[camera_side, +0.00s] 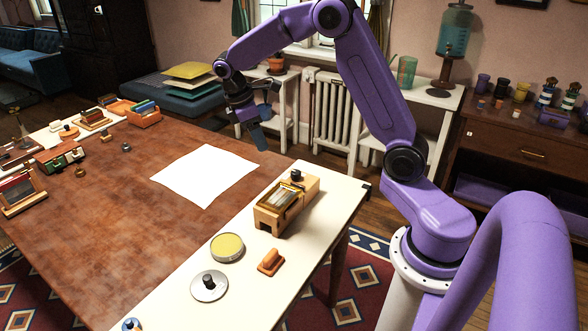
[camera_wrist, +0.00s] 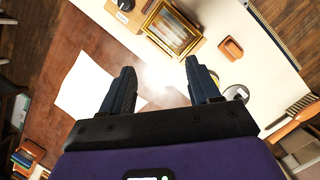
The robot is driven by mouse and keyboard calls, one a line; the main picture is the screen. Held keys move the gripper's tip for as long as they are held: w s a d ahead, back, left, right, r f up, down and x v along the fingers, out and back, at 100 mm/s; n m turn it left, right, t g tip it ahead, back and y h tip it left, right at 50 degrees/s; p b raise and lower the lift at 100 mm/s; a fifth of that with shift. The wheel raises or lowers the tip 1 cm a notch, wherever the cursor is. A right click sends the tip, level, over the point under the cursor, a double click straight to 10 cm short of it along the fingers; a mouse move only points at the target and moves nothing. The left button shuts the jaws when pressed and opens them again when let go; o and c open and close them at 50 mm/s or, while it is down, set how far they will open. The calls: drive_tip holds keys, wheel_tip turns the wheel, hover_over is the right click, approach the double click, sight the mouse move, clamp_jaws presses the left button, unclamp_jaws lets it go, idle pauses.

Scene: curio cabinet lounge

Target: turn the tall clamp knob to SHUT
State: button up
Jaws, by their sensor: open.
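A pale wooden frame-like box (camera_side: 268,218) stands on the white strip at the table's right side, with a glazed, brass-edged panel. A black clamp knob (camera_side: 296,175) rises at its far end. In the wrist view the knob (camera_wrist: 126,5) is at the top edge, partly cut off, beside the brass-edged panel (camera_wrist: 172,28). No knob marking is readable.
A white sheet (camera_side: 207,175) lies on the brown tabletop. Near the box are an orange block (camera_side: 270,267), a yellow round dish (camera_side: 228,247) and a metal disc with a black knob (camera_side: 209,289). Several small objects line the left side. The brown middle is mostly clear.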

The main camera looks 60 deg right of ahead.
drive_tip(key=g, duration=0.1)
approach(296, 171)
drive_tip(key=shift+m, duration=0.4)
drive_tip(key=x, duration=0.8)
drive_tip(key=shift+s+a+f, duration=0.1)
drive_tip(key=shift+f, duration=0.15)
drive_tip(key=c, duration=1)
